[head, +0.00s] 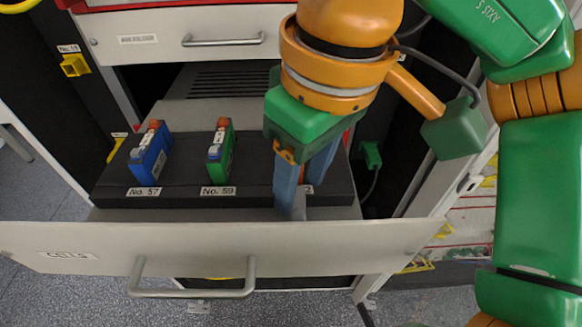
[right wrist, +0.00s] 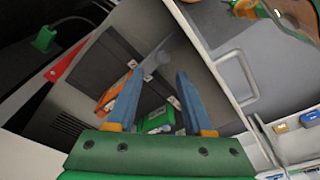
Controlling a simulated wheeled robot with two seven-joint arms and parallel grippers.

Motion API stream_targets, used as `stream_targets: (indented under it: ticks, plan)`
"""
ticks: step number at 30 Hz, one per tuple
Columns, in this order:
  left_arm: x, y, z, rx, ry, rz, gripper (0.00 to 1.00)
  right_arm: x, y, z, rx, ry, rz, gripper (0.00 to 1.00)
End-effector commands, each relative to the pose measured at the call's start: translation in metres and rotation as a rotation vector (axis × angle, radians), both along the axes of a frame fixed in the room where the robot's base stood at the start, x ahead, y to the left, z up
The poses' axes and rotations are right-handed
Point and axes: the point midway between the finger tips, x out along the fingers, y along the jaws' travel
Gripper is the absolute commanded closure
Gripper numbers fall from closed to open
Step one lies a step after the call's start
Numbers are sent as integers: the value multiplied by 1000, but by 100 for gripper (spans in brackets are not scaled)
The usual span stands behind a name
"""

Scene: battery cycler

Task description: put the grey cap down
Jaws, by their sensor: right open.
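My right gripper (head: 302,197) is over the front of the open cells drawer, pointing down. Its blue fingers are apart in the right wrist view (right wrist: 158,72). A small grey piece, seemingly the grey cap (right wrist: 163,57), shows between and just beyond the fingertips there, nearer the left finger. I cannot tell whether it touches a finger. In the head view the fingers mostly hide that spot. My left gripper is not in view.
The drawer (head: 340,237) holds a black rack (head: 255,196) with a blue cell (head: 150,155) at No. 57 and a green cell (head: 221,155) at No. 59. An orange cell (right wrist: 108,97) is beside the gripper. The drawer's handle (head: 192,292) sticks out in front.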

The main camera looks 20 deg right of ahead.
Motion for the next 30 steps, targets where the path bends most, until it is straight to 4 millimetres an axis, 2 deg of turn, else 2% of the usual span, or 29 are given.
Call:
stream_targets:
  ticks: [1, 4, 8, 12, 22, 30]
  plan:
    - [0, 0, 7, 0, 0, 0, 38, -2, 0, 19, 3, -2, 1, 49]
    - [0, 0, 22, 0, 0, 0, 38, -6, -3, 54, 0, -2, 0, 49]
    - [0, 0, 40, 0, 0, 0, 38, -10, -6, 83, -1, -3, 0, 49]
    - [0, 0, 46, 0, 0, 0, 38, -12, -7, 94, -1, -1, 1, 49]
    - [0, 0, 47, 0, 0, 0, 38, -13, -7, 95, -1, 1, 2, 49]
    - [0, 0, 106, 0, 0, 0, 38, -13, -7, 154, -1, 1, 2, 49]
